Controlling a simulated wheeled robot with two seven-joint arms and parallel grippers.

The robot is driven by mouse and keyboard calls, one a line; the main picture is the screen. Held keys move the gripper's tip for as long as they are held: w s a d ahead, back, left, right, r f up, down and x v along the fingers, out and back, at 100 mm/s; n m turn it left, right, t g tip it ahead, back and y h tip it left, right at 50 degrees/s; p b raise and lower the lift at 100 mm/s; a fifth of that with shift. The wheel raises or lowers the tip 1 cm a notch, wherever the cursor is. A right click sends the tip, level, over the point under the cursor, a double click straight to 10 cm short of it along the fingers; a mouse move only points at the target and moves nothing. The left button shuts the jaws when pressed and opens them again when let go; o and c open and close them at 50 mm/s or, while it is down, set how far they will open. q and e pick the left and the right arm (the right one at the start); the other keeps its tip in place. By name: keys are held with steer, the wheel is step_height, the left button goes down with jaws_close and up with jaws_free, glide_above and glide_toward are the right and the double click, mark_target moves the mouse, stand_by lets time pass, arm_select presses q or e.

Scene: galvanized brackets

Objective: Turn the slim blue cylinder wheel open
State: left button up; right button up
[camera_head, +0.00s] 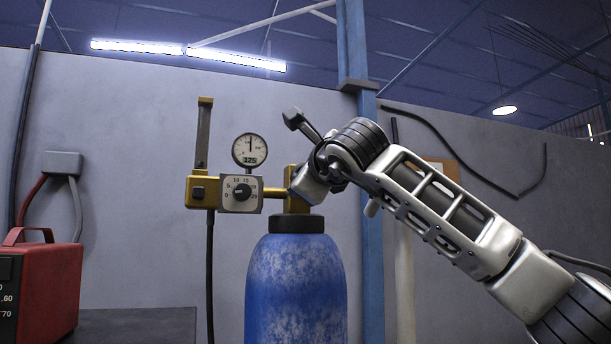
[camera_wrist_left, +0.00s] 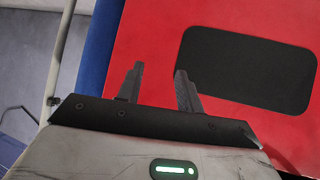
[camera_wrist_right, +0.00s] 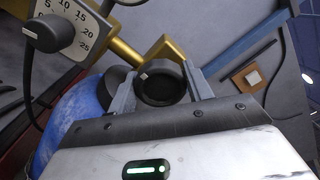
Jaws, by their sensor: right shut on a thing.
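The slim blue cylinder (camera_head: 295,290) stands upright in the head view, with a black collar and a brass valve (camera_head: 296,203) on top. The round black wheel (camera_wrist_right: 160,84) shows in the right wrist view, between the fingers of my right gripper (camera_wrist_right: 158,80), which is shut on it. A small pale mark sits on the wheel's rim. In the head view my right gripper (camera_head: 302,186) is at the valve and the wheel is hidden. My left gripper (camera_wrist_left: 159,78) is open and empty in the left wrist view, in front of a red surface with a dark panel.
A brass regulator (camera_head: 203,193) with a round gauge (camera_head: 249,150) and a numbered dial (camera_head: 241,193) sits left of the valve. A black hose hangs from it. A red machine (camera_head: 50,290) stands at the left by a dark tabletop (camera_head: 140,325). A blue post (camera_head: 371,250) rises behind.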

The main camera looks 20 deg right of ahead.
steer(key=n, duration=0.4)
steer(key=shift+a+p, duration=0.1)
steer(key=shift+p, duration=0.25)
steer(key=shift+f+n, duration=0.15)
steer(key=shift+n, duration=1.45)
arm_select(q)
steer(key=shift+s+a, duration=0.1)
steer(key=shift+a, duration=0.1)
steer(key=shift+d+r, duration=0.1)
steer(key=shift+r, duration=0.1)
arm_select(e)
steer(key=o, duration=1)
steer(key=shift+c, duration=0.2)
steer(key=shift+s, duration=0.1)
